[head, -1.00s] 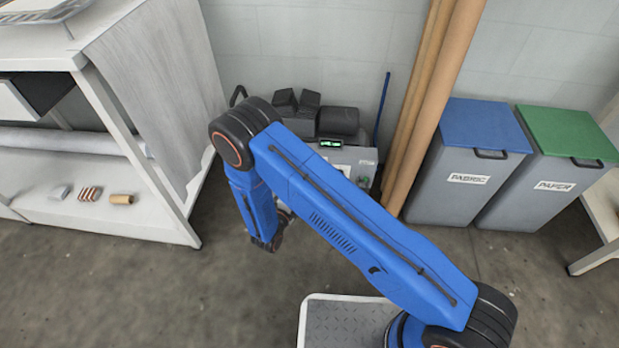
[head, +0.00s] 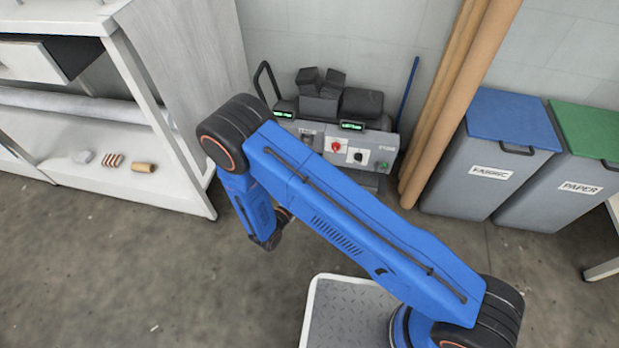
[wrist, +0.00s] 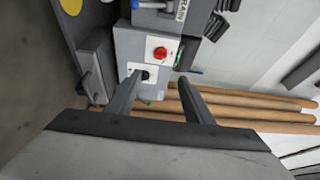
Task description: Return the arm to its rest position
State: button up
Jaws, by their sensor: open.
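My blue arm (head: 350,205) reaches from its base at the lower right up to the elbow at upper left, then bends down toward the floor. In the head view my gripper is hidden behind the forearm. In the wrist view my gripper (wrist: 160,98) shows two dark fingers spread apart, with nothing between them. Beyond the fingers is the grey machine (wrist: 140,45) with a red knob (wrist: 160,53) and a black knob. The machine (head: 330,150) also stands by the back wall in the head view, behind my arm.
Brown tubes (head: 455,105) lean on the wall right of the machine. A white shelf unit (head: 180,190) with cloth and small rolls is at the left. The floor (head: 150,270) at lower left is clear.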

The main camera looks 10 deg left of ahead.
jog(key=w+d+r+m+g+h, duration=0.25)
jog(key=d+r+m+g, duration=0.35)
jog(key=d+r+m, duration=0.5)
jog(key=w+d+r+m+g+h, duration=0.1)
jog(key=d+r+m+g+h, duration=0.3)
jog(key=d+r+m, duration=0.65)
jog(key=s+d+r+m+g+y, duration=0.2)
jog(key=s+d+r+m+g, duration=0.15)
jog(key=d+r, duration=0.35)
jog(key=s+d+r+m+g+y, duration=0.3)
jog(key=s+d+r+m, duration=0.15)
jog(key=d+r, duration=0.2)
jog(key=s+d+r+m+t+y, duration=0.2)
jog(key=s+r+m+y, duration=0.2)
jog(key=s+m, duration=0.5)
jog(key=s+d+r+m+t+y, duration=0.3)
jog(key=s+r+m+y, duration=0.2)
jog(key=s+m, duration=0.5)
notch_tip(320, 180, up, 3)
jog(key=shift+s+d+f+m, duration=0.15)
jog(key=shift+s+d+m, duration=0.05)
jog(key=shift+d+m, duration=0.2)
